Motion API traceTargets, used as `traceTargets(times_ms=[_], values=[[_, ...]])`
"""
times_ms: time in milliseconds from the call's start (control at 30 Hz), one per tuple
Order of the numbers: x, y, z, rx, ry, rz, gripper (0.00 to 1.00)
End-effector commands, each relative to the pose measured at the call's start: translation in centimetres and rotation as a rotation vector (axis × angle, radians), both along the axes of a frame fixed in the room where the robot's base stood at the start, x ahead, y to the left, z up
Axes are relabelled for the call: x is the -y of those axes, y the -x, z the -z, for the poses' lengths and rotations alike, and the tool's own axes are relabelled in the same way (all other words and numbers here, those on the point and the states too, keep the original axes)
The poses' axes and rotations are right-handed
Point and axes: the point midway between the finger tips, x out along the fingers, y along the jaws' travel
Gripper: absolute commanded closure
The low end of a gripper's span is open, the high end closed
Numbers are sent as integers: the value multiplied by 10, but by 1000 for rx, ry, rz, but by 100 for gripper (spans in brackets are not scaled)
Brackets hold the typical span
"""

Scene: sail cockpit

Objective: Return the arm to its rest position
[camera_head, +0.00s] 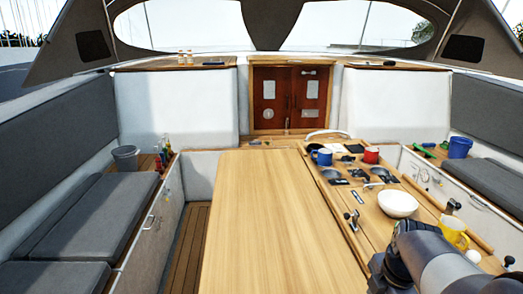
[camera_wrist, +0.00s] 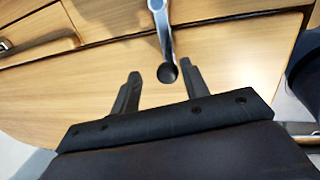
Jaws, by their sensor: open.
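My gripper (camera_wrist: 161,84) shows in the wrist view with its two dark fingers spread apart. They point over pale wood, and nothing is clamped between them. A metal lever or handle (camera_wrist: 162,28) reaches down from the top edge, its round dark end in the gap between the fingertips. I cannot tell whether it touches them. In the head view my arm comes in at the bottom right, low over the right side of the table (camera_head: 265,220); the fingertips cannot be made out there.
Right of the bare tabletop are a white bowl (camera_head: 398,204), a yellow mug (camera_head: 453,231), a red mug (camera_head: 371,154) and a blue mug (camera_head: 321,155). A blue bucket (camera_head: 459,147) stands farther right. Grey benches line both sides. Bottles (camera_head: 162,152) and a grey bucket (camera_head: 126,158) stand left.

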Motion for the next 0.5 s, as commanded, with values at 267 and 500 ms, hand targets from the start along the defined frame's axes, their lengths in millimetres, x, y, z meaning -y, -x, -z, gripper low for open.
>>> traceTargets(times_ms=[267,500], values=[[0,-6,0,1,1,80,57],[0,-6,0,1,0,87,57]])
